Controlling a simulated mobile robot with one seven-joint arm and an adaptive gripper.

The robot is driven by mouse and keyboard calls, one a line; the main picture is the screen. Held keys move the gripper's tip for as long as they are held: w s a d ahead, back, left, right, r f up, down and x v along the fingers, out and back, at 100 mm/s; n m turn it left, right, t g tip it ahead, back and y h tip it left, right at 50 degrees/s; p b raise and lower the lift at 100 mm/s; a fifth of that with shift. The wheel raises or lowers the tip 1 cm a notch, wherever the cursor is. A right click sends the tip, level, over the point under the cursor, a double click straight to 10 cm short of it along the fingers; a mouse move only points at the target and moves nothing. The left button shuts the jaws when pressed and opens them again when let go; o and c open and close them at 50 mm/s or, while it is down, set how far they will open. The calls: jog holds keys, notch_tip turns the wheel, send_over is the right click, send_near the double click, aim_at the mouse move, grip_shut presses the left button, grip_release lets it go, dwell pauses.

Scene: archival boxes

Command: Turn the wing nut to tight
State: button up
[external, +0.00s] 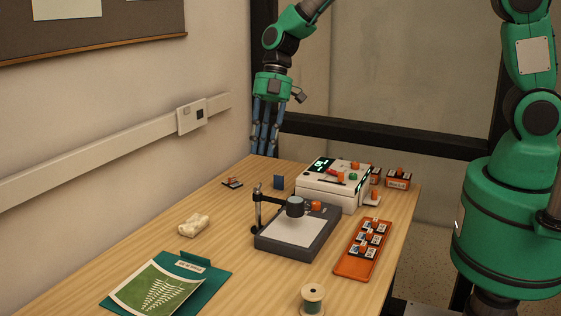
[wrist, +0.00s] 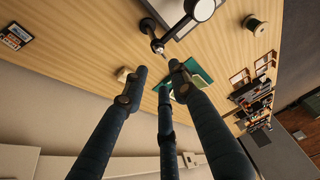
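The copy stand has a dark grey base with a pale plate (external: 280,252), a black post (external: 257,212) and a side arm carrying a round grey head (external: 295,206). Its post and head also show in the wrist view (wrist: 201,9). A small metallic part (wrist: 157,46) sits by the post and may be the wing nut; its shape and setting are too small to tell. My gripper (external: 262,152) is above the far left edge of the table, apart from the stand. In the wrist view my gripper's (wrist: 160,78) three dark fingers are spread, with nothing between them.
A white box with a display (external: 332,192) stands behind the stand. An orange tray (external: 344,262) lies right of it, a thread spool (external: 313,299) in front. A cream lump (external: 194,224) and green folder (external: 204,268) lie left. The wall borders the table's left.

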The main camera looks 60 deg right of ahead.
aim_at(255, 191)
jog(key=x, duration=0.9)
jog(key=shift+a+f+b, duration=0.1)
jog(key=shift+f+b, duration=0.15)
jog(key=shift+b, duration=0.1)
jog(key=shift+c, duration=0.3)
